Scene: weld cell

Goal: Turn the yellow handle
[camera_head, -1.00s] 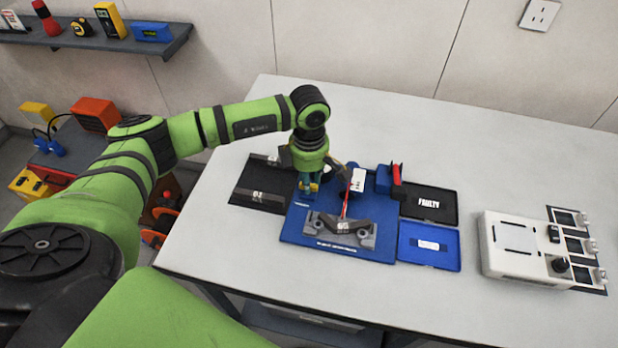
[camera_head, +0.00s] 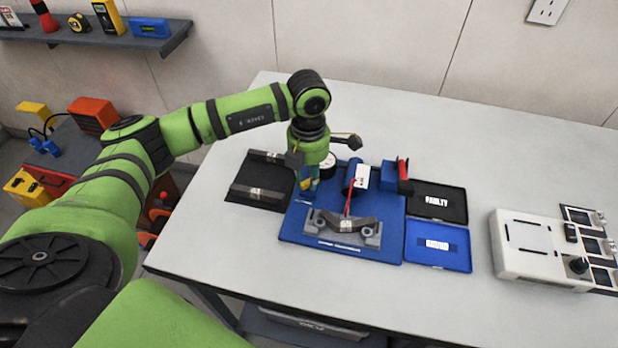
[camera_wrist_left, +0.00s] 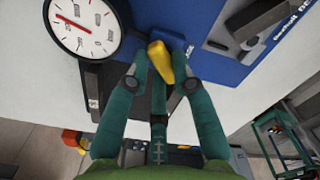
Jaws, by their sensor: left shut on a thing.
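The yellow handle (camera_wrist_left: 160,62) shows between the fingertips of my left gripper (camera_wrist_left: 160,78) in the left wrist view, beside a blue part. My left gripper's teal fingers are closed around it. In the head view my left gripper (camera_head: 309,186) points down over the back left of the blue board (camera_head: 290,236), and only a little yellow (camera_head: 306,183) shows there. A round white gauge (camera_wrist_left: 84,24) with a red needle stands close by; in the head view the gripper partly covers it. My right gripper is not in view.
On the board are a grey bracket fixture (camera_head: 343,228) and a blue cylinder (camera_head: 354,176) with a white label. A black mat (camera_head: 262,180) lies left; a black tray (camera_head: 437,203) and a blue tray (camera_head: 437,247) lie right. A white control box (camera_head: 535,250) stands farther right.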

